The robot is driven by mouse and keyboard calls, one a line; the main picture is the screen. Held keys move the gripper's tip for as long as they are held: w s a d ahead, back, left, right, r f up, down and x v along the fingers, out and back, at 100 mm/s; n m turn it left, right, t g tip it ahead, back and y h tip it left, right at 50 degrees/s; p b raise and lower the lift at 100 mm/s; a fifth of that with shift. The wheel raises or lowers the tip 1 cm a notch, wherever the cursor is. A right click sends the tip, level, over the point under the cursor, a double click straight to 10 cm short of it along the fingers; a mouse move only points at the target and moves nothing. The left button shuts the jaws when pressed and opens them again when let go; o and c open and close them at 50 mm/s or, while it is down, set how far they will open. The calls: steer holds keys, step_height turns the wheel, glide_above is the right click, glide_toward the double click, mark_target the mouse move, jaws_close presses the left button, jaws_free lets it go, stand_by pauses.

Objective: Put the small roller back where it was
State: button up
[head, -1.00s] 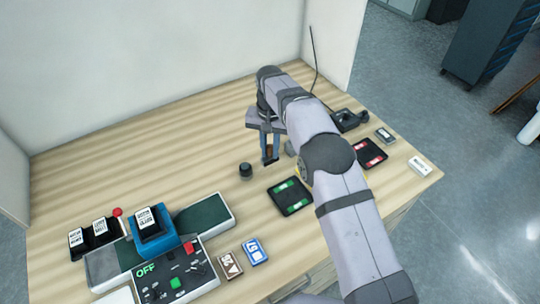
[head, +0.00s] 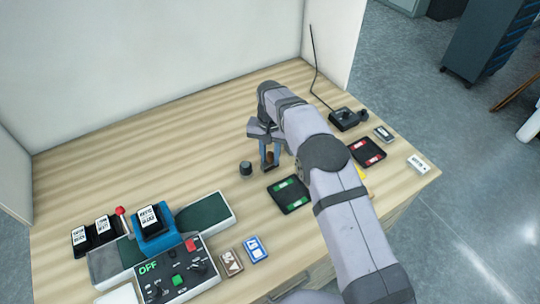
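My gripper (head: 269,164) points down over the middle of the table, with its two blue-grey fingers a little apart. A small brown patch shows between the fingers; I cannot tell whether it is a held thing or shaded tabletop. A short dark cylinder with a grey top (head: 246,168) stands upright on the table just left of the fingertips, apart from them. I cannot tell whether it is the small roller. My arm hides the part of the table right of the gripper.
A black tray with green labels (head: 289,194) lies in front of the gripper, and a red-labelled tray (head: 367,151) to its right. A control panel reading OFF (head: 176,270), a blue block (head: 153,230) and two cards (head: 257,249) are front left. The table's back left (head: 130,165) is clear.

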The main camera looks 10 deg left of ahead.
steer(key=shift+o, duration=0.7)
step_height(320, 180, up, 12)
steer(key=b, duration=0.1)
steer(key=shift+r+b, duration=0.15)
steer(key=shift+b, duration=0.25)
